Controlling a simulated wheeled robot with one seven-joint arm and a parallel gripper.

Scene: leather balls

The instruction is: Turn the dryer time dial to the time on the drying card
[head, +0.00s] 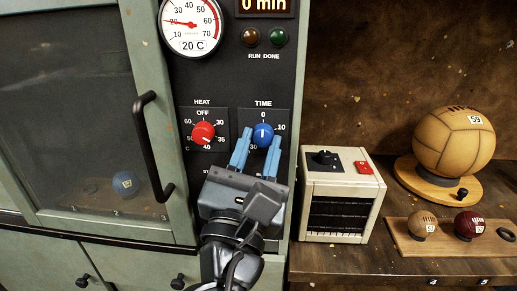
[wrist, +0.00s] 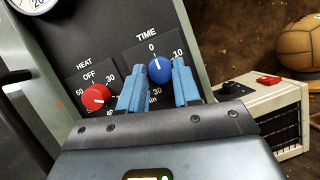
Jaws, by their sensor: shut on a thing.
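The blue time dial (head: 263,133) is on the black panel, with its white mark pointing up at 0. It also shows in the wrist view (wrist: 159,68), between the blue fingers. My gripper (head: 259,149) reaches up from below and is shut on this dial, one finger on each side. The fingers hide the lower part of the time scale. The display (head: 264,5) above reads "0 min". I cannot make out a drying card in either view.
The red heat dial (head: 203,133) is close on the left. A black door handle (head: 148,150) sticks out further left. A cream box (head: 338,190) with a black knob and red switch stands right of the panel. A large leather ball (head: 453,142) sits on the right shelf.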

